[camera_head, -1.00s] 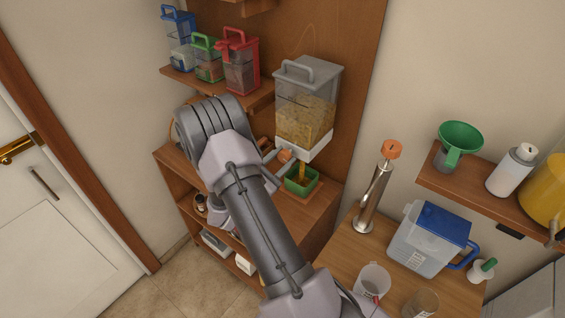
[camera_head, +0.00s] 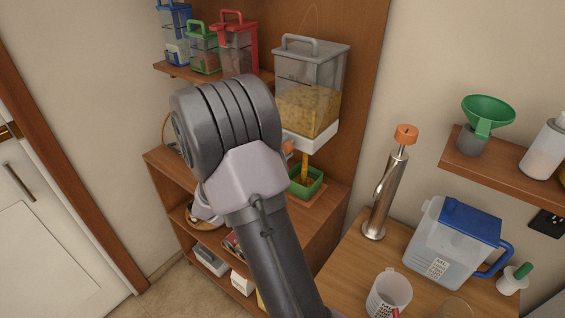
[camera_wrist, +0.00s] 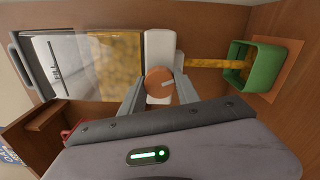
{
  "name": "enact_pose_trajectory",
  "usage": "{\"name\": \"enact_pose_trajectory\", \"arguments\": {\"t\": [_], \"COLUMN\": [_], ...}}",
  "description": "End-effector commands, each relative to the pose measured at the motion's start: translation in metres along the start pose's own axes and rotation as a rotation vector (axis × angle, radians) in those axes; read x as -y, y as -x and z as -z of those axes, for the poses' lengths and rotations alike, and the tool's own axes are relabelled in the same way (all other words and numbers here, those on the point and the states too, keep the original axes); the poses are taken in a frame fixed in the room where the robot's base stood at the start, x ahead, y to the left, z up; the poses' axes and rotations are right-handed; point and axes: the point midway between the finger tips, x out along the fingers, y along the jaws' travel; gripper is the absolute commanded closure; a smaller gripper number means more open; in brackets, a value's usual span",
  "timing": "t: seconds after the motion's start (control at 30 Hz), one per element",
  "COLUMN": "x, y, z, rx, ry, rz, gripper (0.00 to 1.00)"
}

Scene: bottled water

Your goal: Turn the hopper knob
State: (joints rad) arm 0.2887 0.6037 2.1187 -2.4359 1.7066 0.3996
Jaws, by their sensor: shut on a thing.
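The hopper (camera_head: 311,72) is a clear grey-lidded bin of yellow grain on a white base, mounted on the wooden back panel. Its round orange knob (camera_wrist: 159,84) sits on the white base (camera_wrist: 160,50) in the wrist view. My gripper (camera_wrist: 160,88) is shut on the knob, one finger on each side. Grain falls in a stream from the base into a green square bowl (camera_wrist: 252,66), which also shows in the head view (camera_head: 307,183). In the head view my arm hides the gripper and most of the knob.
Blue, green and red containers (camera_head: 238,48) stand on the upper left shelf. A steel cylinder with an orange top (camera_head: 385,190) and a blue-lidded jug (camera_head: 455,240) stand on the right table. A green funnel (camera_head: 488,112) is on the right shelf.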

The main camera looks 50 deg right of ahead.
Motion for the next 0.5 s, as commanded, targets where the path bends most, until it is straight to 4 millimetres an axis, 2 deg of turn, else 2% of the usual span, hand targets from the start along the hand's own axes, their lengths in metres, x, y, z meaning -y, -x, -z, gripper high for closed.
{"name": "enact_pose_trajectory", "arguments": {"t": [0.03, 0.5], "x": [0.0079, 0.0041], "y": [0.0001, 0.0001], "z": [0.0018, 0.0009], "rx": [0.001, 0.0], "ry": [-0.039, -0.339], "rz": [0.0, 0.001], "gripper": [1.0, 1.0]}}
